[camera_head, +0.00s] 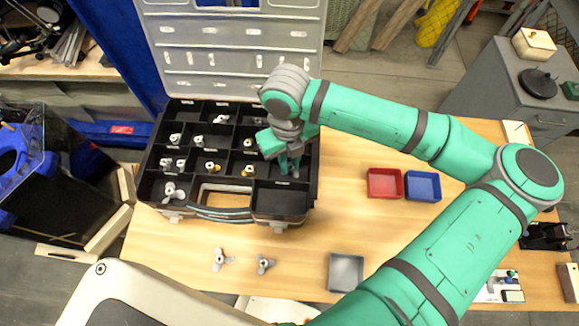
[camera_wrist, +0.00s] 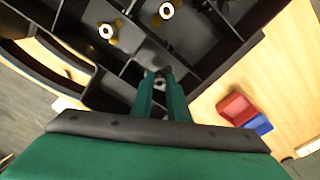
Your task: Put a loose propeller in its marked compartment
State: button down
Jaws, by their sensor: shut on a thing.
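The black organizer case (camera_head: 150,190) stands open on the table, its compartments holding several grey and brass-toned propellers. My gripper (camera_head: 289,167) is over a compartment at the case's right side. In the wrist view my gripper (camera_wrist: 160,74) is shut on a small grey propeller (camera_wrist: 159,84), mostly hidden between the fingers. It is down at the compartment; whether the propeller touches the floor I cannot tell. Two loose grey propellers, one on the left (camera_head: 221,259) and one on the right (camera_head: 264,263), lie on the table in front of the case. Compartment labels are too small to read.
The case's clear lid (camera_head: 235,50) stands up behind it. A red tray (camera_head: 384,183) and a blue tray (camera_head: 423,186) stand to the right; a grey tray (camera_head: 346,271) is at the front. Dividers (camera_wrist: 133,65) rise close around my fingers.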

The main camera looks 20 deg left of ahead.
jog(key=shift+f, duration=1.75)
jog(key=c, duration=1.7)
grip_release()
jog(key=shift+f, duration=0.1)
jog(key=r, duration=1.2)
jog(key=shift+w+a+r, duration=0.15)
jog(key=shift+w+a, duration=0.05)
jog(key=shift+w, duration=0.1)
